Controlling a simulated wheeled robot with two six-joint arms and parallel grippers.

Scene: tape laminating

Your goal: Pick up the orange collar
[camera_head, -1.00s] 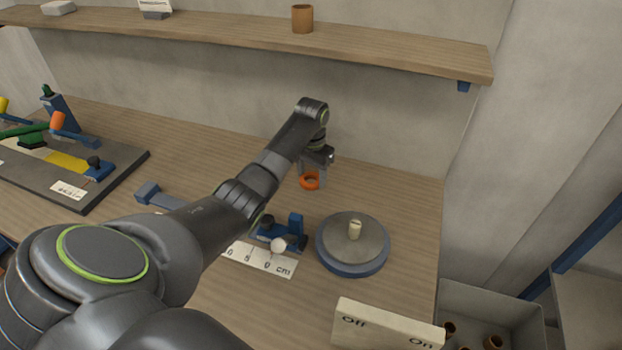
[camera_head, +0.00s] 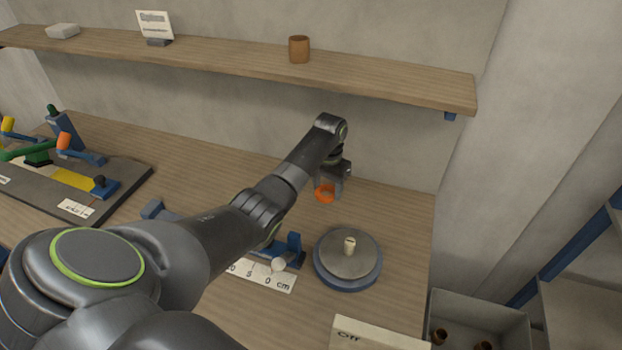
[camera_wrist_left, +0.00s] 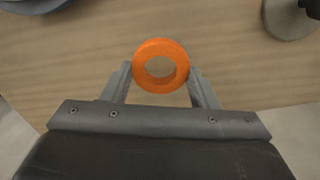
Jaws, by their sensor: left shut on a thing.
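The orange collar (camera_head: 325,194) is a small ring held at the tip of my left gripper (camera_head: 328,186), above the wooden table. In the left wrist view the collar (camera_wrist_left: 160,65) sits between the two grey fingers of the left gripper (camera_wrist_left: 161,72), which touch its opposite sides. Its hole shows the table behind it. My right gripper does not show in either view.
A round turntable (camera_head: 347,258) with a pale peg at its centre stands in front of the gripper. A blue fixture (camera_head: 294,249) and a cm scale (camera_head: 272,279) lie left of it. A shelf (camera_head: 230,60) runs along the wall above. A bin (camera_head: 480,310) stands at the lower right.

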